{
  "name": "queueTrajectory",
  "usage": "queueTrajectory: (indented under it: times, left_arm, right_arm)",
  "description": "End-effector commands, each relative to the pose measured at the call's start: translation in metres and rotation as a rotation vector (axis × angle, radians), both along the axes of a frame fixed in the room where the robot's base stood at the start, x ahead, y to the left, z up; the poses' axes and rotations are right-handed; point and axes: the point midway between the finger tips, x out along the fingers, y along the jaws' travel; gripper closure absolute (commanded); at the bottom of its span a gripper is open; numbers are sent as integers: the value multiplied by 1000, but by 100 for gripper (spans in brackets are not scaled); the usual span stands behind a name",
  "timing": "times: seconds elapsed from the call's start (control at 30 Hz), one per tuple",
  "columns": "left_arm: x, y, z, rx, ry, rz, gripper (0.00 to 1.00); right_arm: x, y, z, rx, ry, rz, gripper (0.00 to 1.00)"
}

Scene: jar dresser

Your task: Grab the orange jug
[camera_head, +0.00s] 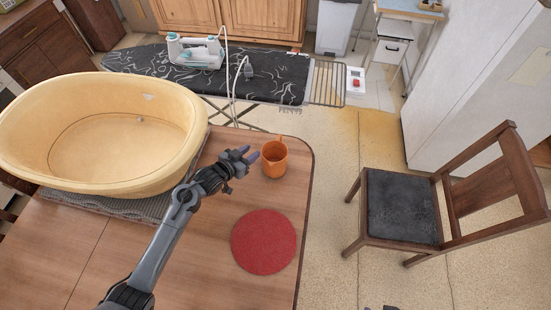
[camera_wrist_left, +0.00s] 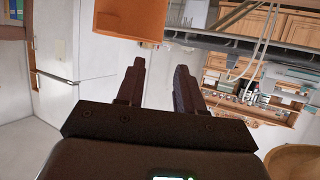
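The orange jug (camera_head: 273,160) stands upright near the right edge of the wooden table, its handle toward the far side. My left gripper (camera_head: 248,154) is open just left of the jug, its fingers pointing at it. In the left wrist view the orange jug (camera_wrist_left: 132,18) fills part of the top edge, beyond the tips of the open left gripper (camera_wrist_left: 160,75). Nothing is between the fingers. Small dark parts at the bottom edge of the head view may be my right gripper; its state is not visible.
A round red mat (camera_head: 264,241) lies in front of the jug. A large yellow tub (camera_head: 165,175) sits on the table at left. An ironing board (camera_head: 275,90) with an iron (camera_head: 195,52) stands behind. A chair (camera_head: 402,205) is at right. The table's front is clear.

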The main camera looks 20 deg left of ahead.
Motion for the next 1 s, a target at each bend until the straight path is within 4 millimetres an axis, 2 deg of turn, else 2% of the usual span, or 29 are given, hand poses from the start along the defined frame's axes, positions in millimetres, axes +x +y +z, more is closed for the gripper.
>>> queueTrajectory:
  times: [0.1, 0.47, 0.73, 1.0]
  left_arm:
    - [15, -5, -7, -2, 1, 0, 63]
    - [35, -12, -17, -1, 1, -1, 63]
    - [63, -22, -31, -1, 1, -1, 63]
    - [72, -24, -35, 1, 2, -1, 63]
  right_arm:
    - [1, 2, -2, 6, -3, -1, 57]
    - [2, 3, -5, 12, -4, -5, 57]
    - [2, 4, -12, 14, -5, -6, 57]
    - [2, 4, -14, 12, -5, -6, 57]
